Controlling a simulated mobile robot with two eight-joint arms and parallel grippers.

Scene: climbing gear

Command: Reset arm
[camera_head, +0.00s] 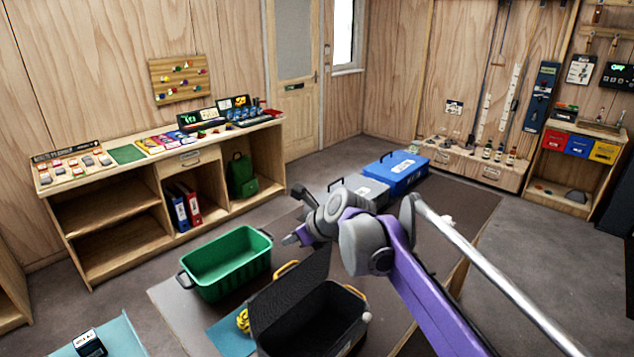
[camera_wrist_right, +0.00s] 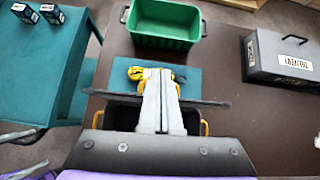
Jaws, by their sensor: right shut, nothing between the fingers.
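My right arm reaches in from the lower right in the head view. Its gripper (camera_head: 291,239) is above the area between the green bin and the open black case. In the right wrist view the right gripper (camera_wrist_right: 162,75) has its two fingers together, with nothing between them. The open black case (camera_head: 310,318) stands below it, its lid raised. The green bin (camera_head: 228,262) is beyond the fingertips, apart from them; it also shows in the right wrist view (camera_wrist_right: 165,22). My left gripper is not in view.
A yellow item (camera_wrist_right: 150,73) lies on a teal mat (camera_wrist_right: 190,80) by the case. A grey toolbox (camera_wrist_right: 285,62) and a blue box (camera_head: 402,172) stand on the brown mat. A teal table (camera_head: 120,335) is at the lower left. A wooden shelf unit (camera_head: 125,185) lines the left wall.

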